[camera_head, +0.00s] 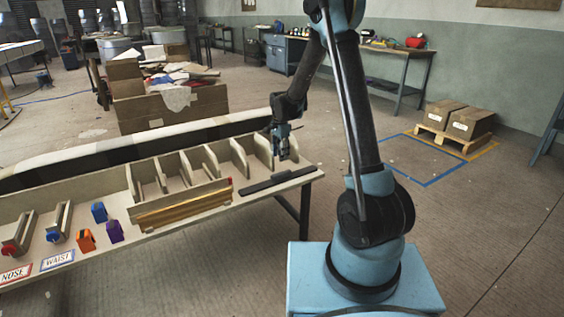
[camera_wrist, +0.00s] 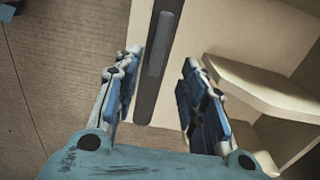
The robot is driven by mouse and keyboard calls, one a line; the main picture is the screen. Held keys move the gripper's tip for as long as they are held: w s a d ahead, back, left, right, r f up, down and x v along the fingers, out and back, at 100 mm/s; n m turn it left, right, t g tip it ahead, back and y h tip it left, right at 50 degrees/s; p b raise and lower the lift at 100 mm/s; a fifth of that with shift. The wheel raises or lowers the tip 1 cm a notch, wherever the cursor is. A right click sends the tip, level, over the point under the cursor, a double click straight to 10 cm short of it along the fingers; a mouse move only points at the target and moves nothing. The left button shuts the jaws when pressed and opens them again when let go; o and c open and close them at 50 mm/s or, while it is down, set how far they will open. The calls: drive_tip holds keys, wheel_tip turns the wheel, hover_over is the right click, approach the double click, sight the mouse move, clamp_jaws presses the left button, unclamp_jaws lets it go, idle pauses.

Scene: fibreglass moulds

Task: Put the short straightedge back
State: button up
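A dark grey bar (camera_head: 278,181), which looks like the short straightedge, lies flat along the front edge at the right end of the bench (camera_head: 170,227). The bar also shows in the wrist view (camera_wrist: 158,70), a lighter strip down its middle, and it runs between my fingers. My gripper (camera_head: 284,152) is above the right end of the bench, behind the bar in the head view. In the wrist view my gripper (camera_wrist: 158,95) has its two blue fingers wide apart with nothing held.
Upright divider panels (camera_head: 213,160) stand on the bench left of my gripper; one panel (camera_wrist: 270,85) is close to my right finger. Wooden strips (camera_head: 185,207) lie in front of them. Coloured clamps (camera_head: 86,239) sit further left.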

drive_tip(key=s+d+r+n+t, duration=0.1)
drive_tip(key=s+d+r+n, duration=0.4)
drive_tip(key=s+d+r, duration=1.2)
drive_tip(key=s+d+f+n, duration=0.2)
drive_tip(key=s, duration=0.6)
drive_tip(key=s+d+f+n, duration=0.2)
drive_tip(key=s+d, duration=0.1)
drive_tip(key=s, duration=0.5)
drive_tip(key=s+d+f+n+t, duration=0.1)
drive_tip(key=s+d+f+n, duration=0.1)
drive_tip(key=s, duration=0.5)
drive_tip(key=shift+s+d+f, duration=0.2)
drive_tip(key=shift+s+d, duration=0.2)
